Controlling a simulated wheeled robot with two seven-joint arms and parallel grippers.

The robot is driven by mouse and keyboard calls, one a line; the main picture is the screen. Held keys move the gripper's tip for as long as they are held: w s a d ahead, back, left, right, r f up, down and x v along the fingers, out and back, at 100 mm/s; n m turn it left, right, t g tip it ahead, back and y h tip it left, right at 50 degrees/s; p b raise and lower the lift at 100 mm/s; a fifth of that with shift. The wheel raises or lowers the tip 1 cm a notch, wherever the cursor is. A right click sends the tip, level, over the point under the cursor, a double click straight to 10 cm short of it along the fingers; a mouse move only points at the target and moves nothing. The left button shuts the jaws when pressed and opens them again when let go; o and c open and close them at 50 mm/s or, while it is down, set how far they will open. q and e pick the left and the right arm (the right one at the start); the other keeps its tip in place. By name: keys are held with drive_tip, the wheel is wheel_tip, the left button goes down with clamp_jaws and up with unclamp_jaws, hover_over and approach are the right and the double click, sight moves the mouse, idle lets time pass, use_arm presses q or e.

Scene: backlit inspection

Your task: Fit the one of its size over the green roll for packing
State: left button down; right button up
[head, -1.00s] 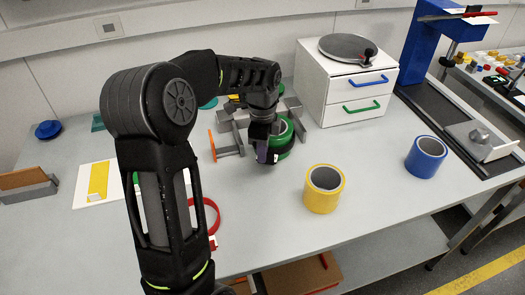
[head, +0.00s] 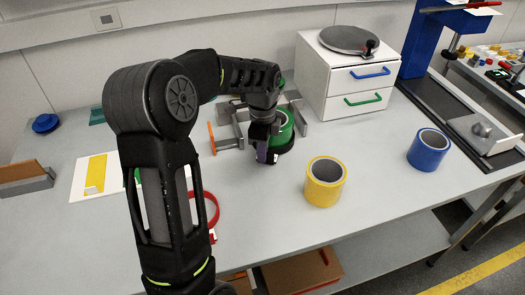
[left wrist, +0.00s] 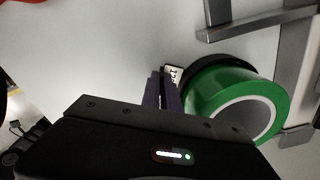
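The green roll (head: 285,139) stands on the table by the grey metal pieces. It also shows in the left wrist view (left wrist: 205,97). A black band (head: 283,150) with a white printed tag (left wrist: 173,75) appears to sit around the lower part of the roll; its far side is hidden. My left gripper (head: 266,155) is low beside the roll, its purple fingers (left wrist: 163,92) close together on the band's tagged side. A red band (head: 212,205) lies on the table, partly behind my left arm. My right gripper is not in view.
A yellow roll (head: 326,183) and a blue roll (head: 429,150) stand to the right, with clear table between. A white drawer unit (head: 322,87) stands behind. Grey metal pieces (head: 232,128) lie close beside the green roll. A white board (head: 85,190) lies at left.

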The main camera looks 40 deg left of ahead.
use_arm(q)
drive_tip(key=shift+f, duration=0.25)
drive_tip(key=shift+r, duration=0.1)
drive_tip(key=c, duration=1.5)
unclamp_jaws()
drive_tip(key=shift+c, duration=0.2)
wheel_tip(320, 180, up, 8)
drive_tip(key=shift+f, duration=0.1)
drive_tip(key=shift+d+f, duration=0.1)
